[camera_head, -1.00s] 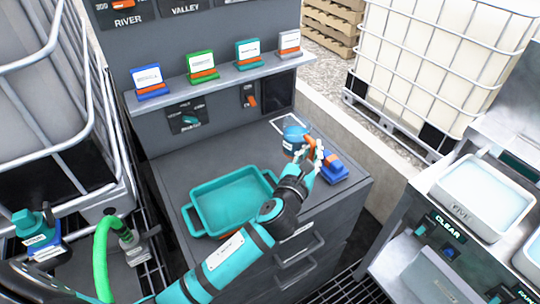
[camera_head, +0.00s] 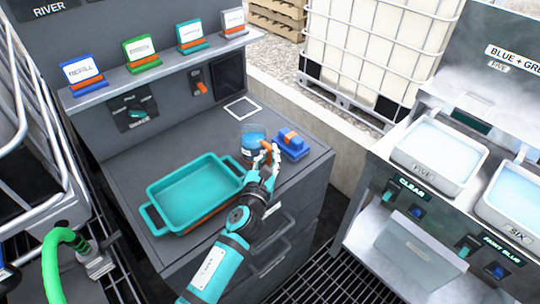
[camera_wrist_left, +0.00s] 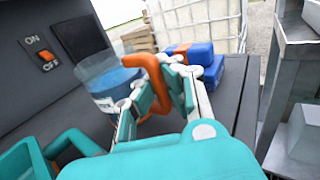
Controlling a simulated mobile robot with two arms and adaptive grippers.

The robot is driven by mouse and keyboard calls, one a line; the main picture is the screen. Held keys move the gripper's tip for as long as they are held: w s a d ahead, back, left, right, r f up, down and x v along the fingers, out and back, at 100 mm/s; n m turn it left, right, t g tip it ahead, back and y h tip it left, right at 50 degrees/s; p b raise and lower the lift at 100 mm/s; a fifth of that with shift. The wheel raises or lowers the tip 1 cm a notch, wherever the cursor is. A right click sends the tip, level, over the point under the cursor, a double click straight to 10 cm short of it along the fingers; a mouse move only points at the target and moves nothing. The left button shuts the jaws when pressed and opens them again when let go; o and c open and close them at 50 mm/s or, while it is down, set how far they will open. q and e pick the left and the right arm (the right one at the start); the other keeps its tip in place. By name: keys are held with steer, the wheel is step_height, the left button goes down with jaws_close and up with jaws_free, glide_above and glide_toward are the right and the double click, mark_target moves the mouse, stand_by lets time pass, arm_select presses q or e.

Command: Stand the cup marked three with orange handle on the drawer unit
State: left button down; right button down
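The cup (camera_head: 253,146) is clear, holds blue liquid and has an orange handle; it also shows in the left wrist view (camera_wrist_left: 106,84). It is upright above the drawer unit's dark top (camera_head: 130,173), near the right front; I cannot tell whether it touches. Its marking is not legible. My left gripper (camera_head: 269,156) is at the handle side. In the left wrist view its fingers (camera_wrist_left: 165,95) are closed around the orange handle, partly hiding it. My right gripper is not in view.
A teal tray (camera_head: 153,190) lies left of the cup. A blue block with an orange part (camera_head: 292,146) is close on its right. A white square outline (camera_head: 242,108) is behind it. A shelf (camera_head: 150,73) with several cards runs along the back panel. A side bench with white tubs (camera_head: 432,180) is at right.

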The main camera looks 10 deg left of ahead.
arm_select(q)
steer(key=shift+f, duration=0.15)
steer(key=c, duration=1.9)
jaws_free()
steer(key=o, duration=0.4)
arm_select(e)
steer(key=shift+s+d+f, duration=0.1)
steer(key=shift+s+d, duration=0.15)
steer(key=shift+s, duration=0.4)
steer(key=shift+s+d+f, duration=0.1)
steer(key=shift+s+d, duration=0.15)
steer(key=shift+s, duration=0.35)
arm_select(q)
steer(key=shift+s+r, duration=0.15)
steer(key=shift+r, duration=0.05)
steer(key=s, duration=0.7)
steer(key=s+b, duration=0.1)
steer(key=s, duration=0.2)
steer(key=shift+s+a+f, duration=0.1)
steer(key=shift+s+a, duration=0.25)
steer(key=shift+s, duration=0.5)
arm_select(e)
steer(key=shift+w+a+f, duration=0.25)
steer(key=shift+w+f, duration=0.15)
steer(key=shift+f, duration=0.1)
